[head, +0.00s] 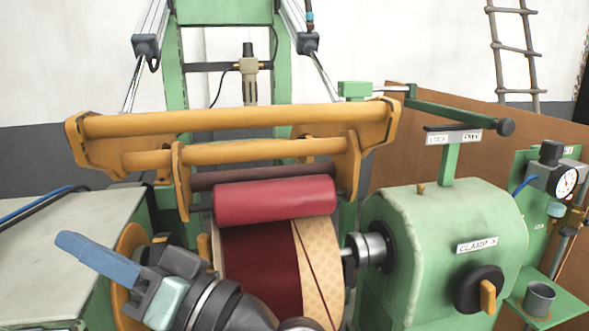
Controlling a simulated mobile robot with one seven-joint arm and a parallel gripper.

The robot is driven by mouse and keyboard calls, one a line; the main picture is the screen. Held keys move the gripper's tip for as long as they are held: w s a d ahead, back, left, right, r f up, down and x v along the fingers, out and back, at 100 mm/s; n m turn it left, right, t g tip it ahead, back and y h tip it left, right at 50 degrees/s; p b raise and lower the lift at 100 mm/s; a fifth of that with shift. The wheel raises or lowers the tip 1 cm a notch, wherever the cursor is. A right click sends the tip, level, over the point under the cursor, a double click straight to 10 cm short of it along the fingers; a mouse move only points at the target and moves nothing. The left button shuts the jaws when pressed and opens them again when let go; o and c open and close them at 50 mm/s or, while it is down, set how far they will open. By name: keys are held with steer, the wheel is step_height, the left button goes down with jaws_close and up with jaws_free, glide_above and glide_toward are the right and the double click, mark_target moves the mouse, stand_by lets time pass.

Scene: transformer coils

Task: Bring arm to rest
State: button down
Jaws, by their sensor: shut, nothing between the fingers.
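My gripper (70,243) is in the lower left of the head view, at the end of my dark grey arm. Its blue fingers point left and lie together, shut and empty. They are in front of the orange disc at the left end of the coil (252,258) and appear apart from it. The coil is dark red with a tan patterned band on its right part. My arm hides the lower left of the coil. A red roller (275,201) sits just above the coil.
An orange roller frame (240,119) spans above the coil. The green clamp housing (447,250) with a black knob (480,289) stands at right. A pale green cabinet top (60,240) lies at left, behind my gripper. A gauge panel (550,200) is at far right.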

steer(key=w+d+f+m+t+h, duration=0.4)
steer(key=w+d+f+t+h, duration=0.45)
steer(key=h, duration=0.45)
steer(key=d+r+m+t+h, duration=0.2)
steer(key=d+t+h, duration=0.1)
steer(key=d+h, duration=0.55)
steer(key=s+r+t+p, duration=0.1)
steer(key=s+r+t, duration=0.2)
steer(key=r, duration=0.6)
steer(key=s+d+r+t+p, duration=0.1)
steer(key=s+r+t, duration=0.3)
steer(key=r, duration=0.6)
steer(key=s+d+r+t+p, duration=0.1)
steer(key=s+r+t, duration=0.2)
steer(key=r, duration=0.7)
steer(key=s+y, duration=0.1)
steer(key=s, duration=0.1)
steer(key=shift+s+m, duration=0.3)
steer(key=shift+s, duration=0.05)
